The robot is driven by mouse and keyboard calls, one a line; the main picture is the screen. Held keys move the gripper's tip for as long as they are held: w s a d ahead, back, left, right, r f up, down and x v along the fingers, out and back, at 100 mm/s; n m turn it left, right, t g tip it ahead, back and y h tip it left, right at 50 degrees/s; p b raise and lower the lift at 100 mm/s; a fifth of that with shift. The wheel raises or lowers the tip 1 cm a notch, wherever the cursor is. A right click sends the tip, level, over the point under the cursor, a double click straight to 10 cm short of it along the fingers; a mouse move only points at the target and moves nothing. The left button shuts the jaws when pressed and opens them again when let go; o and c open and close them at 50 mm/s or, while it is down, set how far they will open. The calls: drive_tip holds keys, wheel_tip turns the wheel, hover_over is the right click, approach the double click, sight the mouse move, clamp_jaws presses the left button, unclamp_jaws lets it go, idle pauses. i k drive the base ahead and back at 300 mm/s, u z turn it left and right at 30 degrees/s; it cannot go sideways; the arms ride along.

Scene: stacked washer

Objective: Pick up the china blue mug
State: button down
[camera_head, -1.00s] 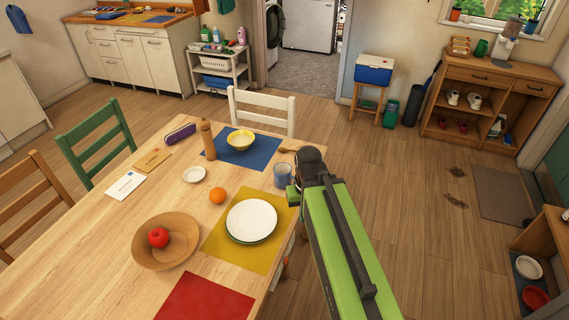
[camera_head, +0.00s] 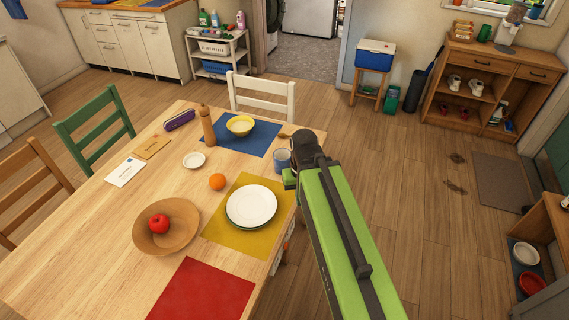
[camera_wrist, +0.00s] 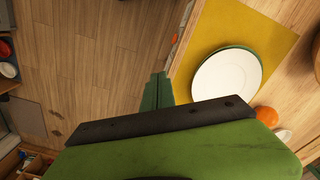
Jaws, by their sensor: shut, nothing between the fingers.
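The china blue mug (camera_head: 282,158) stands on the table near its right edge, just right of the blue placemat, in the head view. My arm partly borders it on the right. My gripper (camera_head: 291,178) is close to the mug, on its near side in the picture; I cannot tell whether they touch. I cannot make out the mug in the wrist view.
A white plate (camera_head: 251,207) lies on the yellow placemat (camera_head: 225,236) near the gripper. An orange (camera_head: 217,181), a yellow bowl (camera_head: 240,125), a pepper mill (camera_head: 207,126) and a wooden bowl (camera_head: 167,240) stand on the table (camera_head: 95,238). A white chair (camera_head: 262,100) is behind it. Floor is open to the right.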

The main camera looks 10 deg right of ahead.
sight(282, 156)
drive_tip(key=z, duration=0.2)
drive_tip(key=k, duration=0.65)
drive_tip(key=u, duration=4.3)
drive_tip(key=k, duration=1.45)
drive_tip(key=z, duration=1.7)
drive_tip(key=i, duration=1)
drive_tip(key=u, duration=0.1)
